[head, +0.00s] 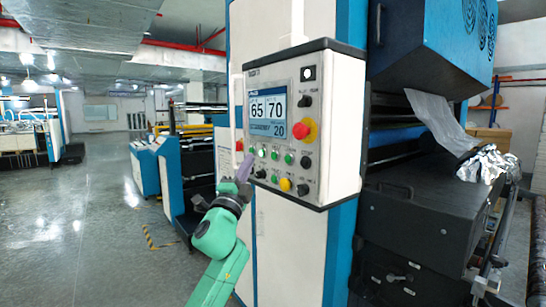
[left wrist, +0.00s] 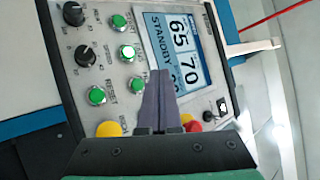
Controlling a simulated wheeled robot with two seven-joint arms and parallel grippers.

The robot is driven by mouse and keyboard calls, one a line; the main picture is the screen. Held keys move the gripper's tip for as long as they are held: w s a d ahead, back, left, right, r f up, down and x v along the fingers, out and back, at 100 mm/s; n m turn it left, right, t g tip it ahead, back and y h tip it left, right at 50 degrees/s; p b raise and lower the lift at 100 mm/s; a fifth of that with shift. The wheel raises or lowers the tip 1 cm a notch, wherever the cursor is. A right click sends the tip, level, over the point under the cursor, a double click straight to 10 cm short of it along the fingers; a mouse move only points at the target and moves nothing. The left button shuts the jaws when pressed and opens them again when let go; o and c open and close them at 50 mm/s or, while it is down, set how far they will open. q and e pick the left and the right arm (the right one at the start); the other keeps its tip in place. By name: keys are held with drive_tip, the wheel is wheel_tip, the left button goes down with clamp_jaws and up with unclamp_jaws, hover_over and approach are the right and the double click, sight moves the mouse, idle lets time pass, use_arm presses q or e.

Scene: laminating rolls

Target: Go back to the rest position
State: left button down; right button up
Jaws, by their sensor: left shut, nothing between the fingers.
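My left gripper (head: 247,160) comes up from below in the head view, with its grey-purple fingers at the left side of the control panel (head: 325,178). The fingers are closed together with nothing between them. In the left wrist view the shut fingers of my left gripper (left wrist: 157,80) point toward the panel face, over the lower edge of the screen (left wrist: 182,45). I cannot tell whether the tips touch the panel. The screen (head: 268,108) shows 65 and 70, and the wrist view reads STANDBY. My right gripper is not in view.
The panel carries a red knob (head: 304,131), a yellow button (head: 285,184), several green buttons and black knobs. The large blue and white machine (head: 415,210) fills the right, with crumpled foil (head: 488,164) on it. Open grey floor (head: 95,220) lies to the left.

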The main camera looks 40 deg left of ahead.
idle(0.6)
use_arm(q)
drive_tip(key=w+a+f+n+g+h+b, duration=0.1)
drive_tip(key=w+f+g, duration=0.2)
drive_tip(key=f, duration=1.1)
drive_tip(key=w+f+n+g+h, duration=0.1)
drive_tip(key=w+f+n+g, duration=0.2)
drive_tip(key=f, duration=1.1)
drive_tip(key=s+d+f+n+g+h+b, duration=0.1)
drive_tip(key=s+d+f+g, duration=0.15)
drive_tip(key=f, duration=1.25)
drive_tip(key=s+d+f+n+g+h, duration=0.1)
drive_tip(key=s+f+g, duration=0.25)
drive_tip(key=f, duration=1.25)
drive_tip(key=s+d+f+n+g+h+b, duration=0.1)
drive_tip(key=s+d+f+g, duration=0.25)
drive_tip(key=s+f, duration=0.7)
drive_tip(key=s+d+f+n+g+h, duration=0.15)
drive_tip(key=s+d+f, duration=0.25)
drive_tip(key=s+f, duration=0.7)
drive_tip(key=s+d+f+n+g, duration=0.1)
drive_tip(key=s+d+f, duration=0.3)
drive_tip(key=s, duration=0.7)
drive_tip(key=s+d+f+n+g+h, duration=0.1)
drive_tip(key=s+d+f+g, duration=0.2)
drive_tip(key=s, duration=0.9)
wheel_tip(320, 180, down, 4)
drive_tip(key=shift+d+r+g+b, duration=0.15)
drive_tip(key=shift+d+g+b, duration=0.25)
drive_tip(key=shift+g, duration=0.2)
